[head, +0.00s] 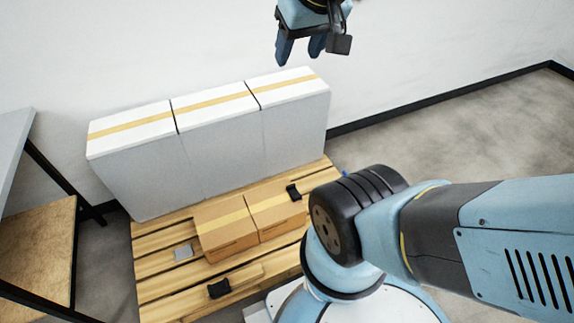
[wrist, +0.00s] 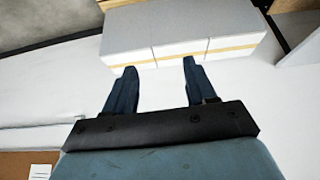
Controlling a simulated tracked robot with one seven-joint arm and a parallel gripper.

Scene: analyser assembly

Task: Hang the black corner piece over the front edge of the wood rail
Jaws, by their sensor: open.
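A small black piece (head: 219,289) lies at the front of the wooden pallet, at the left end of a short light wood strip (head: 246,278). A second small black piece (head: 293,192) lies at the back right, against the cardboard boxes. I cannot tell which black piece is the corner piece, nor surely whether the strip is the wood rail. My gripper (head: 299,52) is high above the white boxes, far from both pieces. Its two blue fingers are apart and empty; they also show in the wrist view (wrist: 159,70). Neither black piece shows in the wrist view.
Tall white boxes (head: 225,150) with yellow tape stand along the back of the pallet (head: 160,285); they also show in the wrist view (wrist: 180,28). Two cardboard boxes (head: 228,236) sit mid-pallet. A grey plate (head: 184,252) lies left of them. A shelf (head: 40,235) stands at left.

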